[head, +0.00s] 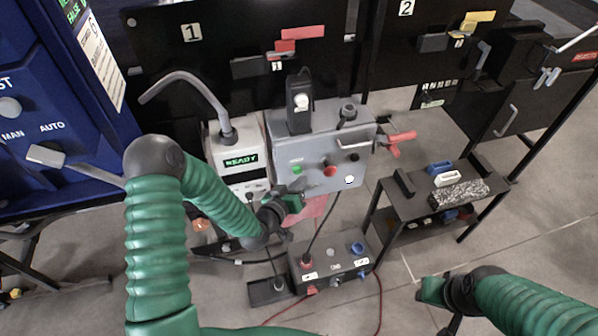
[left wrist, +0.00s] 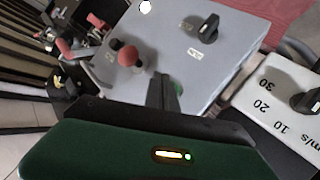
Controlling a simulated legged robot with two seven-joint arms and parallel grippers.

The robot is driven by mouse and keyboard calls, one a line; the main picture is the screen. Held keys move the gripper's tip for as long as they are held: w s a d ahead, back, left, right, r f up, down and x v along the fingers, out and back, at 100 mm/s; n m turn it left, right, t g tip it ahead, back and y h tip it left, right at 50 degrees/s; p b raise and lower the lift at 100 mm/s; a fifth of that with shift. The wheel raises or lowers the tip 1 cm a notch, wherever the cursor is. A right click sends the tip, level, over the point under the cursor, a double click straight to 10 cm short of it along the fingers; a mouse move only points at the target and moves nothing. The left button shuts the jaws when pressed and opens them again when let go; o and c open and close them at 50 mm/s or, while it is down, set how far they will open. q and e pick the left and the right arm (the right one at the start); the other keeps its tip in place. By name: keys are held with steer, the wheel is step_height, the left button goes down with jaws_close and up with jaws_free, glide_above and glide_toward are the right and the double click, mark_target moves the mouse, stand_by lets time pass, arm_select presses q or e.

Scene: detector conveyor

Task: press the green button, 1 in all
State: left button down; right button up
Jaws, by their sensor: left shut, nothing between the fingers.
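The green button (head: 297,170) is on the front of a grey control box (head: 320,150), left of a red button (head: 330,170). In the left wrist view a sliver of the green button (left wrist: 179,88) shows behind my fingers, mostly hidden by them. My left gripper (head: 299,194) is shut and empty, just below the green button in the head view. In the left wrist view its fingertips (left wrist: 162,80) overlap the button's edge; I cannot tell whether they touch it. My right gripper (head: 436,306) is low at the right, away from the box; its fingers are unclear.
A white box with a READY display (head: 240,160) stands left of the grey box. The red button also shows in the left wrist view (left wrist: 128,55). A small connector box (head: 332,266) with cables is below. A black stand (head: 420,208) is at the right.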

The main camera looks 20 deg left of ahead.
arm_select(q)
steer(key=shift+a, duration=0.25)
steer(key=shift+d, duration=0.1)
stand_by(0.4)
steer(key=shift+w+a, duration=0.25)
steer(key=shift+w, duration=0.05)
steer(key=shift+w+a+r, duration=0.1)
steer(key=shift+w+a, duration=0.2)
steer(key=shift+w, duration=0.15)
stand_by(0.9)
steer(key=shift+s, duration=0.1)
steer(key=shift+s+d, duration=0.55)
steer(key=shift+s, duration=0.15)
